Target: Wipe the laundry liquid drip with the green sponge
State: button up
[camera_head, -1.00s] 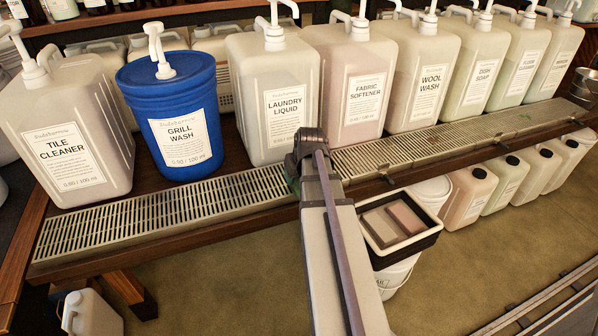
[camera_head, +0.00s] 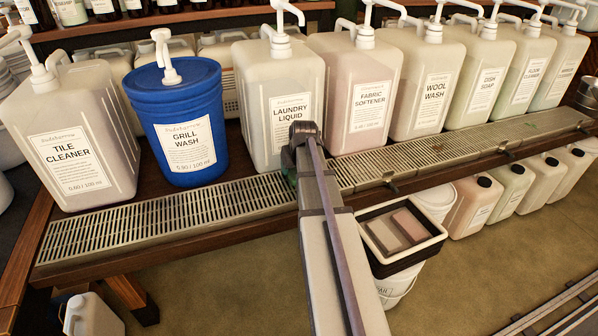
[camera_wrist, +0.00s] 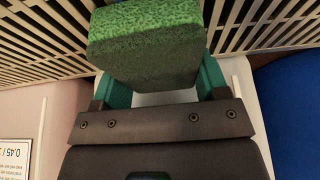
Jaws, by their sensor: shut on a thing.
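My gripper (camera_wrist: 162,82) is shut on the green sponge (camera_wrist: 147,38), which sits between its two teal fingers in the wrist view. The sponge's bright green face shows at the top, over the slatted metal drip grate (camera_wrist: 275,38). I cannot tell whether it touches the grate. In the head view my arm reaches to the front of the white laundry liquid container (camera_head: 252,100), just above the grate (camera_head: 150,215). My wrist hides most of the gripper and the sponge there. No drip can be made out in either view.
The blue grill wash bucket (camera_head: 182,110) stands left of the laundry liquid, and the pinkish fabric softener container (camera_head: 350,75) stands right. The grate's left stretch is clear.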

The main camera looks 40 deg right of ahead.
jog(key=shift+w+d, duration=0.1)
jog(key=shift+w, duration=0.2)
jog(key=shift+r, duration=0.1)
notch_tip(320, 180, up, 6)
jog(key=p, duration=0.6)
jog(key=shift+s, duration=0.1)
notch_tip(320, 180, up, 3)
jog(key=p, duration=0.3)
